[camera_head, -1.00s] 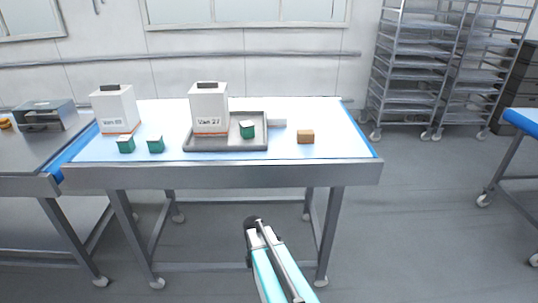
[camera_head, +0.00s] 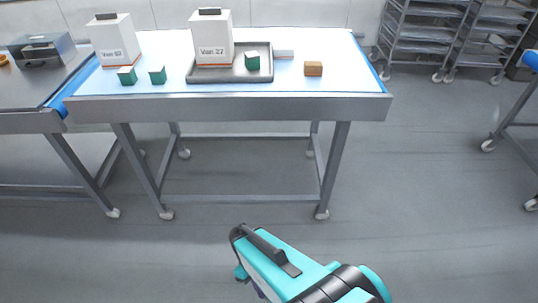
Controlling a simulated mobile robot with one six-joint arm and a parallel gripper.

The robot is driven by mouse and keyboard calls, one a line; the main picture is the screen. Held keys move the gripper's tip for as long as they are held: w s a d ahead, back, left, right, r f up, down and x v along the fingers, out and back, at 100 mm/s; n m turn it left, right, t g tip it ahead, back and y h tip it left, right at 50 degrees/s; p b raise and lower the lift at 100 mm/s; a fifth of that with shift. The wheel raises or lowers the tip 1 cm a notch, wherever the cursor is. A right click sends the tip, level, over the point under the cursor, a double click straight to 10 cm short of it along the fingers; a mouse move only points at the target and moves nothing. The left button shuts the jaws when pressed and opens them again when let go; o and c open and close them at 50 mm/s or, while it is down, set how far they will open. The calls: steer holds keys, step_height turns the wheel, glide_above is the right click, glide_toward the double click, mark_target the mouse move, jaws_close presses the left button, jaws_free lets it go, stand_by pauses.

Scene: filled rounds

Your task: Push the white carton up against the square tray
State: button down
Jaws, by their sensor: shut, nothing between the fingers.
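Two tall white boxes with black tops and printed labels stand on the table. The left white box (camera_head: 111,36), marked "Van" and a number, stands on the blue-white tabletop, apart from the tray. The other white box (camera_head: 211,36), marked "Van 27", stands inside the grey tray (camera_head: 228,79). A small low pale block (camera_head: 284,54) lies just right of the tray; I cannot tell whether it touches. Which of these is the carton is not clear. My teal and black arm rises from the bottom, in front of the table; my gripper cannot be made out.
A green cube (camera_head: 252,60) sits in the tray. Two green cubes (camera_head: 127,76) (camera_head: 157,75) stand in front of the left box, and a brown block (camera_head: 313,68) is to the right. The table (camera_head: 345,85) has bare top at its right end. Wheeled racks (camera_head: 425,38) stand behind right.

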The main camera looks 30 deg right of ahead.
steer(key=shift+a+f+m+t, duration=0.1)
steer(key=shift+f+m+t, duration=0.15)
steer(key=shift+m, duration=1.1)
steer(key=shift+a+f+m+t, duration=0.15)
steer(key=shift+f+m, duration=0.1)
steer(key=shift+m, duration=1.1)
steer(key=shift+d, duration=0.1)
steer(key=shift+s, duration=0.1)
